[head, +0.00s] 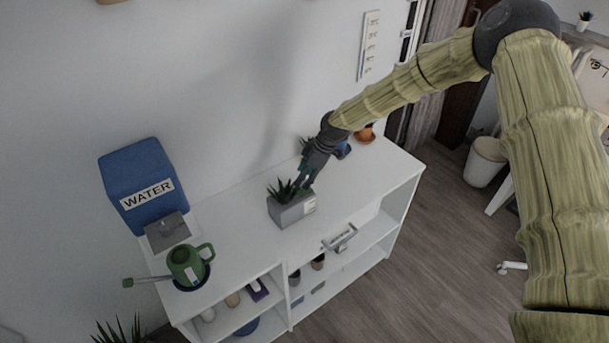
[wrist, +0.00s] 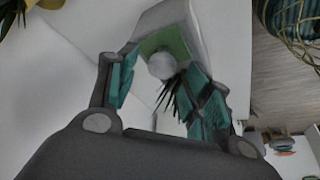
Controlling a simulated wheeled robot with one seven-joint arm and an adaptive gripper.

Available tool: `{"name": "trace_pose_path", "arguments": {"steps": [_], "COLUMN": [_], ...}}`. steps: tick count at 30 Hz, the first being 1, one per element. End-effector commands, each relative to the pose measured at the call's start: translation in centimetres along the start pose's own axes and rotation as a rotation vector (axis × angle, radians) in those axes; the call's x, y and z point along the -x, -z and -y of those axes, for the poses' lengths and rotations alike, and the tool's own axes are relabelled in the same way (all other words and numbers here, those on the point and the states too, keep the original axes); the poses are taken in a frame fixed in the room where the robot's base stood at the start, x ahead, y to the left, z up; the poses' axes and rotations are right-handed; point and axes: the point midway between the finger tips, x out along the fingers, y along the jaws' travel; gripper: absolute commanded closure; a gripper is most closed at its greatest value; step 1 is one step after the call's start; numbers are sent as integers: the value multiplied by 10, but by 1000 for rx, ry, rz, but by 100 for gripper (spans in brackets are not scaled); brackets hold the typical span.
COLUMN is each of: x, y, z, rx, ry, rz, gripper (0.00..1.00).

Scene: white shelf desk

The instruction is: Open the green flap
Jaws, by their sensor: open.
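A grey planter box (head: 290,213) with a spiky plant (head: 283,189) and a pale label stands on the white shelf desk. A green surface, which looks like the flap (wrist: 177,40), shows on the grey box in the wrist view, with a round pale knob (wrist: 161,66) in front of it. My gripper (head: 307,183) reaches down over the box's right end. In the wrist view my gripper (wrist: 160,62) is open, with its teal-padded fingers on either side of the knob. I cannot tell whether they touch it. Dark leaves partly show beside the right finger.
A blue WATER container (head: 143,183) and a green watering can (head: 187,264) stand at the left of the desk (head: 240,222). An orange pot (head: 366,133) stands behind my gripper, near the wall. A handle (head: 340,238) juts from the front edge.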

Motion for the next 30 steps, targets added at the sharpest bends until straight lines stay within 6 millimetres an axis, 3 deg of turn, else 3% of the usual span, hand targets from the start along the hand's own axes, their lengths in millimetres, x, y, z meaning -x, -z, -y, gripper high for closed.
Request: {"name": "trace_pose_path", "arguments": {"steps": [8, 17, 25, 30], "x": [-15, -18, -17, -16], "y": [0, -1, -1, -3], "z": [0, 0, 0, -1], "rx": [-1, -1, -1, -2], "ry": [-1, -1, -1, 0], "rz": [0, 0, 0, 2], "gripper": [50, 50, 95, 95]}}
